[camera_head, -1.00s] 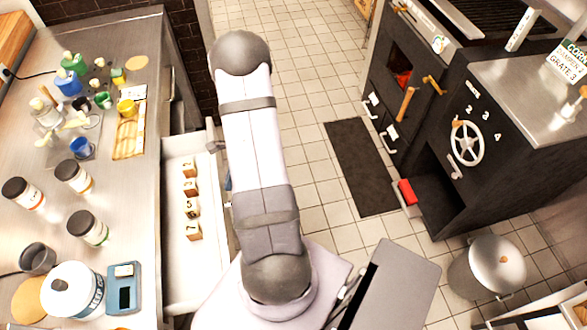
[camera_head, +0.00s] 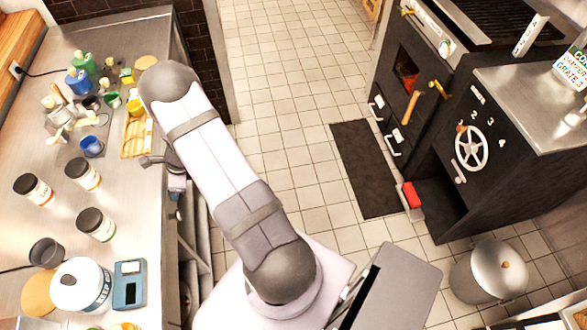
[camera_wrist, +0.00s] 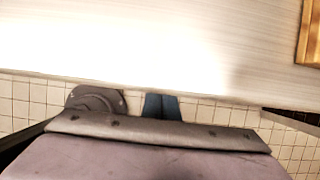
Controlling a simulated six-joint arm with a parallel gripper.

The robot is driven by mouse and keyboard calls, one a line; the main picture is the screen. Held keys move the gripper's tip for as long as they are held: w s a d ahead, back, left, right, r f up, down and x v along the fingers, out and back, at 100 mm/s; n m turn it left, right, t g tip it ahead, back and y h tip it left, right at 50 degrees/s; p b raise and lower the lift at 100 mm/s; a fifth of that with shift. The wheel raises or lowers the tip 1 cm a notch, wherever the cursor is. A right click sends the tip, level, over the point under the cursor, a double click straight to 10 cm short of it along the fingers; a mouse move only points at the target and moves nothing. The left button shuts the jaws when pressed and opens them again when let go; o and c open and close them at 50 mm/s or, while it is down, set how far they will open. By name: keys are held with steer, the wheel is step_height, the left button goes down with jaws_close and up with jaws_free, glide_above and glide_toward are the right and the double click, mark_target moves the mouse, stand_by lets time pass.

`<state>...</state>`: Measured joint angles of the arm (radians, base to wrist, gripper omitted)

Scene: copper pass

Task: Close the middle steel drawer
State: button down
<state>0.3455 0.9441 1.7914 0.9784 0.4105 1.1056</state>
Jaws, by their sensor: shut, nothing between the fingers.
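The steel drawer's white interior and its wooden blocks do not show in the head view; no drawer stands out from the upper part of the counter (camera_head: 150,240). Its front is hidden under the counter edge and my arm, so I cannot tell whether it is fully flush. My gripper (camera_head: 176,190) is by the counter's right side, partly hidden under my arm. In the wrist view its dark blue fingers (camera_wrist: 160,104) are together and empty, with tips at the edge of a bright steel surface (camera_wrist: 130,50). I cannot tell whether they touch it.
Jars (camera_head: 96,225), a white pot (camera_head: 80,285), a blue scale (camera_head: 129,286) and several cups stand on the counter. Grey structures (camera_head: 195,255) show low beside it. Tiled floor and a dark mat (camera_head: 367,168) lie between the counter and the black oven (camera_head: 410,90).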

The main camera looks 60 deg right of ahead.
steer(key=shift+w+a+r, duration=0.2)
steer(key=shift+w+a, duration=0.05)
steer(key=shift+w, duration=0.05)
steer(key=shift+d, duration=0.1)
steer(key=s+d+r+b, duration=0.1)
steer(key=s+d+r, duration=0.4)
steer(key=r, duration=0.4)
steer(key=shift+s+d, duration=0.4)
steer(key=shift+s, duration=0.15)
